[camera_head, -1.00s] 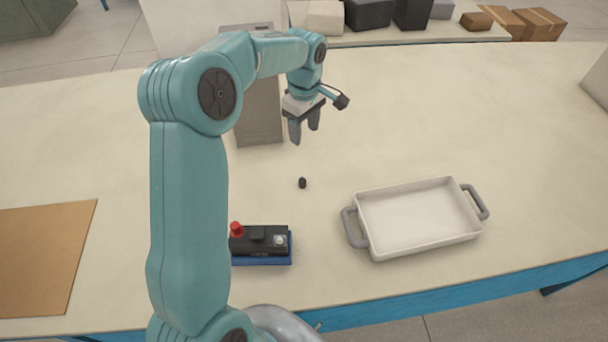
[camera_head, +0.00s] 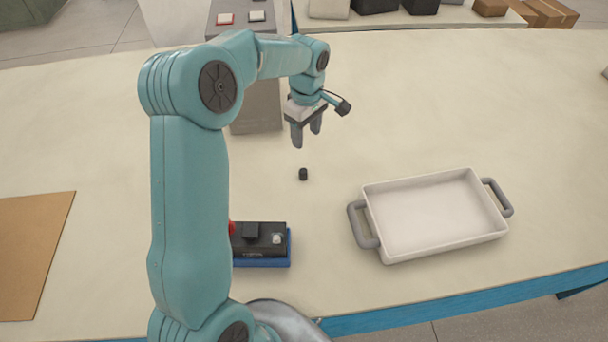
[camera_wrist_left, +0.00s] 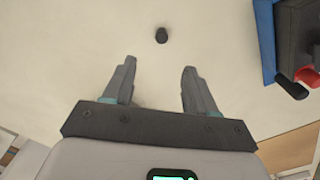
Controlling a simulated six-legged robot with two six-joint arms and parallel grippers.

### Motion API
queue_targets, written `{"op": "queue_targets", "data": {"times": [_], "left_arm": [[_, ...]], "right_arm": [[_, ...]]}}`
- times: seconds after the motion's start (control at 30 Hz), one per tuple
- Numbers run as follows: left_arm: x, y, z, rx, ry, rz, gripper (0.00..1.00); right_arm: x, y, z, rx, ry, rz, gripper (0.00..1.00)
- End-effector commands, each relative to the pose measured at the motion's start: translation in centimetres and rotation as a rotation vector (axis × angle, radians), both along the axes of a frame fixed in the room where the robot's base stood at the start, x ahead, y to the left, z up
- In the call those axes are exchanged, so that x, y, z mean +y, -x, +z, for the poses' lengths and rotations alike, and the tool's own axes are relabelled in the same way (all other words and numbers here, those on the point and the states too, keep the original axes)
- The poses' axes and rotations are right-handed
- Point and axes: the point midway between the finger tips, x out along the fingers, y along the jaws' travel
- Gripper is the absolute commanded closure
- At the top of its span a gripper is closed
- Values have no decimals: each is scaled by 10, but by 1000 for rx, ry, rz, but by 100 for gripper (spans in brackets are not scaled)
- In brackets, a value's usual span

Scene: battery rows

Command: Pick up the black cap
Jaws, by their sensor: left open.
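The small black cap (camera_head: 303,174) stands on the cream table, left of the white tray. It also shows in the left wrist view (camera_wrist_left: 161,35), beyond the fingertips and roughly centred between them. My left gripper (camera_head: 307,137) points down above the table, a little behind the cap in the head view. Its two fingers (camera_wrist_left: 157,66) are apart with nothing between them. My right gripper is not in view.
A black battery (camera_head: 258,240) with a red terminal sits in a blue holder near my left arm. A white tray (camera_head: 376,213) with grey handles lies to the right. A brown mat (camera_head: 30,250) lies at left. The table around the cap is clear.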

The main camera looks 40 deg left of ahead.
Motion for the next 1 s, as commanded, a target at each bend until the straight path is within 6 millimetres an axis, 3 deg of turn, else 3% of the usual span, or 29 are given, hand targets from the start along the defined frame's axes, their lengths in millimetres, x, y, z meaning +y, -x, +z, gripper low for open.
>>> {"op": "queue_targets", "data": {"times": [0.3,0.57,0.8,1.0], "left_arm": [[1,0,-71,5,2,1,43],[4,-1,-95,3,1,1,43],[6,3,-132,4,3,1,43],[7,2,-144,0,1,0,43]], "right_arm": [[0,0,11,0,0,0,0],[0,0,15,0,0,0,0],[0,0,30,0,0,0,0],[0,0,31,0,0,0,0]]}}
